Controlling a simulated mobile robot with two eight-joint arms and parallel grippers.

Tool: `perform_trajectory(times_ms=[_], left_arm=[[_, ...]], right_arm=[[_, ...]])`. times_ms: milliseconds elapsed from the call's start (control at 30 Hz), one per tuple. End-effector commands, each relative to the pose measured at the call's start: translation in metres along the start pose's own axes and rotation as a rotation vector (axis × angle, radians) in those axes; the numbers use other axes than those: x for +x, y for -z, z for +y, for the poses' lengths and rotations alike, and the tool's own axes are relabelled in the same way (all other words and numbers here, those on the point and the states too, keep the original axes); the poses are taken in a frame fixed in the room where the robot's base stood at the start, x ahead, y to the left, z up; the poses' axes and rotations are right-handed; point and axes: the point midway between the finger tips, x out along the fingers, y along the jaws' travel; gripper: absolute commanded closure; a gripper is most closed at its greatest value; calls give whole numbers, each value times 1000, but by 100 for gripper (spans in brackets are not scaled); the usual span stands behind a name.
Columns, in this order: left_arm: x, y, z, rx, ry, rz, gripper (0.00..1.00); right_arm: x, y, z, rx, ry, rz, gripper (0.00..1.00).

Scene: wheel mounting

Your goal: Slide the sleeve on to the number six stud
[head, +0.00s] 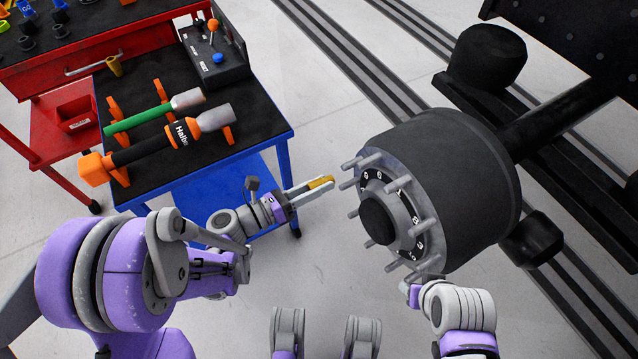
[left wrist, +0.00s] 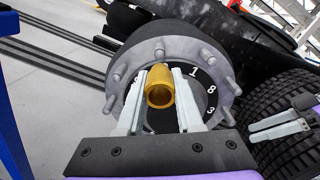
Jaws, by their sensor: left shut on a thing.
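A brass-coloured sleeve (head: 321,183) is held between the fingers of my left gripper (head: 308,189), with its open end showing in the left wrist view (left wrist: 160,88). The wheel hub (head: 395,210) has a ring of studs around its numbered face, and it also shows in the left wrist view (left wrist: 207,58). The sleeve is in front of the hub's left side, apart from the studs. I cannot tell for certain which stud is number six. My right gripper (head: 411,292) is by the hub's lower edge; its jaw state is unclear.
A blue cart (head: 285,134) at the left bears a green-handled tool (head: 138,121), an orange-and-black tool (head: 135,152), a small brass piece (head: 114,66) and a black control box (head: 215,55). A red tool cabinet (head: 40,75) stands behind. Floor between cart and hub is clear.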

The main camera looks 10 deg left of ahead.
Motion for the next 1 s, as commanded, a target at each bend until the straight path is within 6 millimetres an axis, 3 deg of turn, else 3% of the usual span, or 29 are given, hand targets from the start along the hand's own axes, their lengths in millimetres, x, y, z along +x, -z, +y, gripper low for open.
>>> perform_trajectory(times_ms=[600, 1000], left_arm=[[49, 0, 0, -2, 3, 1, 100], [58, 0, 0, -1, 0, 0, 100]], right_arm=[[0, 0, 0, 0, 0, 0, 50], [0, 0, 0, 0, 0, 0, 50]])
